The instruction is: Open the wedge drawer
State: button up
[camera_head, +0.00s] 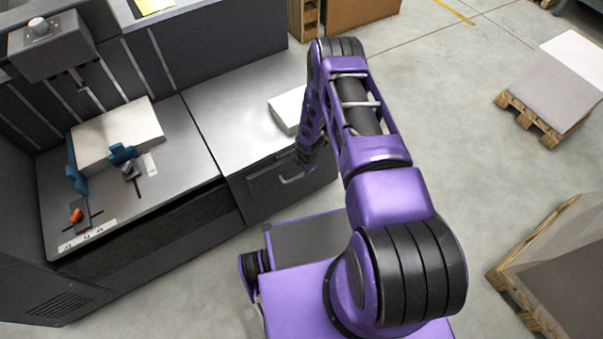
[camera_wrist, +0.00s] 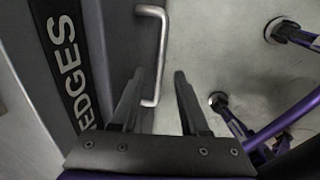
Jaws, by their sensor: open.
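The wedge drawer (camera_head: 262,196) is a dark front under the bench top, and it looks closed. Its silver bar handle (camera_head: 291,180) sticks out from the front. In the wrist view the handle (camera_wrist: 161,45) runs down the picture beside a label (camera_wrist: 68,60) whose visible letters read "EDGES". My gripper (camera_wrist: 159,73) is open, with one dark finger on each side of the handle's lower part in the picture. The bar appears between the fingers; I cannot tell whether they touch it. In the head view my gripper is at the handle, its fingers mostly hidden by my arm.
A grey bench (camera_head: 235,115) carries a white block (camera_head: 287,110) above the drawer. To the left is a machine bed with a pale stack (camera_head: 115,135), blue clamps and an orange knob (camera_head: 76,215). Pallets (camera_head: 535,120) stand to the right. The floor before the drawer shows some clear room.

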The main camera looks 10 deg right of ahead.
jog(key=shift+w+a+f, duration=0.1)
jog(key=shift+w+f, duration=0.1)
jog(key=shift+f, duration=0.85)
grip_shut()
dwell(0.7)
